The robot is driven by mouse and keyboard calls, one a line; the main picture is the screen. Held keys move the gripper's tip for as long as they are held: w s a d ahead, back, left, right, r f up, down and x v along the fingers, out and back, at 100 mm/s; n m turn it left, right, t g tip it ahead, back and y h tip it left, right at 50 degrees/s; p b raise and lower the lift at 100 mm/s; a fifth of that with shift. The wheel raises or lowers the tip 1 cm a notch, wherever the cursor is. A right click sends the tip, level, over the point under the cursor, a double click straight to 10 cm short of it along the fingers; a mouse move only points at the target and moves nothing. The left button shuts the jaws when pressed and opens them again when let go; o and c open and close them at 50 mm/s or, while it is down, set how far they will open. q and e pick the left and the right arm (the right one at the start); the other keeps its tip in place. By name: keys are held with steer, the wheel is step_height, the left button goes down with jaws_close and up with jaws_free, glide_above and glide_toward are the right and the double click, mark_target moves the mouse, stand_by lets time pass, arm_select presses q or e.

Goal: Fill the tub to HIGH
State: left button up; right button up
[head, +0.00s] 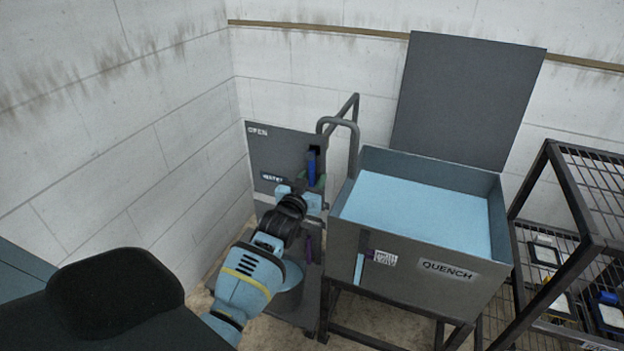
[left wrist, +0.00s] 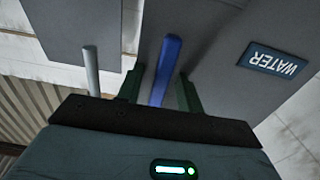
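The tub (head: 463,284) is a grey bin marked QUENCH, with its lid up. Light blue water (head: 420,212) covers its inside, below the rim. A light blue vertical strip (head: 359,270) shows on its front, beside a small white label (head: 385,257) too small to read. A grey panel marked OPEN and WATER (head: 270,150) stands left of the tub and bears a blue lever (head: 311,165). My left gripper (head: 314,180) is at this lever. In the left wrist view its green fingers (left wrist: 160,90) stand either side of the blue lever (left wrist: 168,65), with gaps visible.
A bent grey pipe (head: 352,130) rises between panel and tub. A black wire rack (head: 575,220) with several items stands close on the tub's right. A wall is close behind and to the left. A grey rod (left wrist: 91,70) shows in the left wrist view.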

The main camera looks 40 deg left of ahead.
arm_select(q)
jaws_close()
arm_select(e)
steer(key=shift+w, duration=0.4)
steer(key=shift+w+r, duration=0.1)
